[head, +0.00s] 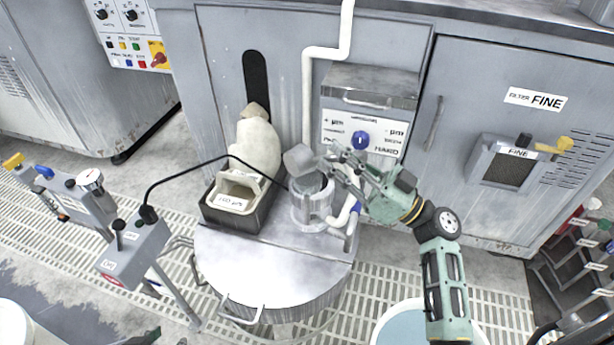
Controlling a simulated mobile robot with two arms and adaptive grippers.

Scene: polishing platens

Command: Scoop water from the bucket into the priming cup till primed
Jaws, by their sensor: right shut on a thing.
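The water bucket (386,325) stands on the floor grating at the bottom right, white-rimmed with blue-grey water in it, partly covered by my right arm. What looks like the priming cup (312,212), a clear and grey cylinder, stands at the back of the round metal drum top. My right gripper (332,165) is shut on a small grey scoop (298,158), which is tilted just above the cup. Whether water is running from it, and the level in the cup, I cannot tell. My left gripper is not in view.
A dark tray (226,222) with a pale labelled container and a cream sack (258,148) sit left of the cup. A white pipe (307,95) comes down behind it. A control box (362,125) is behind my gripper. A black cable crosses left. The drum's front top (265,270) is clear.

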